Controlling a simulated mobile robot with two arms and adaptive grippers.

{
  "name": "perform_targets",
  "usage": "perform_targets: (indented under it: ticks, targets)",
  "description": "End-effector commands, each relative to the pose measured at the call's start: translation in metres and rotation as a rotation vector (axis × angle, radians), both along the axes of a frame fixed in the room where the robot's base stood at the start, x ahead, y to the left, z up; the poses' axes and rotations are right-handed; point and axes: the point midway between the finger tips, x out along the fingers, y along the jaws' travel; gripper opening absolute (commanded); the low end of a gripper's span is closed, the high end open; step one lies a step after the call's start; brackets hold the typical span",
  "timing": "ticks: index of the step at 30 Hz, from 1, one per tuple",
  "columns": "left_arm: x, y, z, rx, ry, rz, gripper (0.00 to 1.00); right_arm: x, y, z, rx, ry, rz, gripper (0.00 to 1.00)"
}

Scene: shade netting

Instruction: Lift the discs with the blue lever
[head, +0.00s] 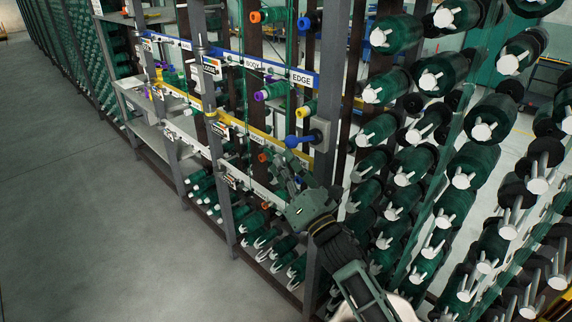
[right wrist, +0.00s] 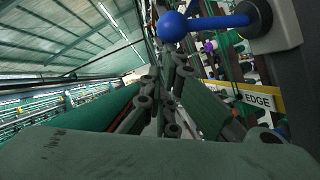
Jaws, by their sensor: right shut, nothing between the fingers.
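The blue lever (head: 300,140) has a round ball end and sticks out to the left from a grey box on a rack post. It also shows at the top of the right wrist view (right wrist: 215,22), with its ball at the left end. My right gripper (head: 277,168) is just below and left of the lever, apart from it. Its fingers are shut and empty; they also show in the right wrist view (right wrist: 166,70), below the ball. I cannot make out which parts are the discs. My left gripper is not in view.
A grey post (head: 319,175) carries the lever's box. A yellow rail (head: 262,137) and a blue rail (head: 270,70) with labels run along the rack. Many green yarn rolls (head: 376,131) fill the right side. The grey floor at left is clear.

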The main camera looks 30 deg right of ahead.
Motion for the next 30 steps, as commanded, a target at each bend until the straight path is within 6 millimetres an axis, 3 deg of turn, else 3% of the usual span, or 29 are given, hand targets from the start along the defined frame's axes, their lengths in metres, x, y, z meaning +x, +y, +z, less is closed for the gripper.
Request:
perform_targets:
  ticks: [1,9,30]
  targets:
    - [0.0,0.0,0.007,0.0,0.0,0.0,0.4,-0.001,0.001,0.009,0.028,0.006,-0.001,0.0]
    - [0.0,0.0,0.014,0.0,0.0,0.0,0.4,-0.001,0.002,0.019,0.041,0.013,0.0,0.0]
    - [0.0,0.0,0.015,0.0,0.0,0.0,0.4,-0.001,0.003,0.021,0.039,0.011,0.0,0.0]
